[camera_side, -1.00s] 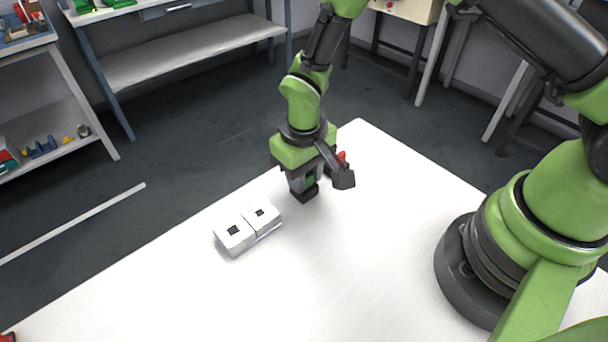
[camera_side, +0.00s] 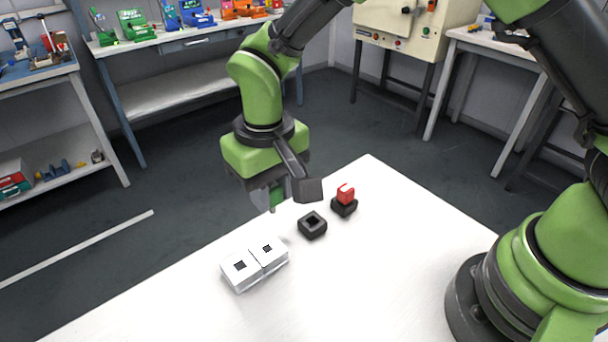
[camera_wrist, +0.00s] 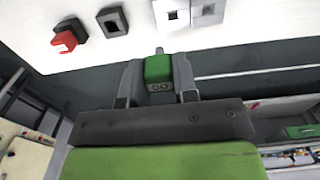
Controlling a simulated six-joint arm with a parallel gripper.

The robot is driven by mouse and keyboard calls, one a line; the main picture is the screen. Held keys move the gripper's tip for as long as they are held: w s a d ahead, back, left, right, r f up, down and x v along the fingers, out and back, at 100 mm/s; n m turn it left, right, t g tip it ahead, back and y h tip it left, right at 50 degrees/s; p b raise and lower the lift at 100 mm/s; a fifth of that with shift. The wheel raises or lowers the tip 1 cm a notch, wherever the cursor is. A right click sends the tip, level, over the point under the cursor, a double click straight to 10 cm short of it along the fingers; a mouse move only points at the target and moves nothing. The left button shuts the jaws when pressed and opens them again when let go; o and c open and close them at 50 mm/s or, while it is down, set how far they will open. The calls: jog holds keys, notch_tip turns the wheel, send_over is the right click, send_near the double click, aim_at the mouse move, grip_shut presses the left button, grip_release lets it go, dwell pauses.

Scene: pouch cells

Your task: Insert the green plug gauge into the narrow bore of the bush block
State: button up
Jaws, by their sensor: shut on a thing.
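My gripper (camera_side: 272,198) is shut on the green plug gauge (camera_wrist: 158,70), which is marked "GO" and sits between the two fingers in the wrist view. In the side view the gauge (camera_side: 277,196) is partly hidden by my gripper. It is held in the air, clear of the table. The white bush block (camera_side: 254,264) lies on the table, lower left of my gripper in the side view. It has two square dark bores: a larger one (camera_side: 240,265) on the left and a narrow one (camera_side: 267,248) on the right. The block also shows in the wrist view (camera_wrist: 187,14).
An empty black holder (camera_side: 312,226) with a square opening stands right of the block. Beyond it, a red gauge (camera_side: 346,193) stands in a second black holder (camera_side: 344,208). The white table (camera_side: 370,270) is otherwise clear at the front and right.

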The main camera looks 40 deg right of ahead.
jog(key=shift+s+a, duration=0.15)
jog(key=shift+a, duration=0.8)
jog(key=shift+f, duration=0.15)
send_over(266, 239)
jog(key=s, duration=0.2)
jog(key=shift+w+a+f, duration=0.1)
jog(key=shift+a+f, duration=0.05)
jog(key=shift+f, duration=0.8)
jog(key=shift+w+a+f, duration=0.1)
jog(key=shift+a+f, duration=0.05)
jog(key=shift+f, duration=0.75)
jog(key=shift+a+f, duration=0.15)
jog(key=shift+f, duration=0.8)
jog(key=shift+f, duration=1.6)
jog(key=o, duration=1)
notch_tip(266, 239, up, 10)
jog(key=shift+f, duration=0.1)
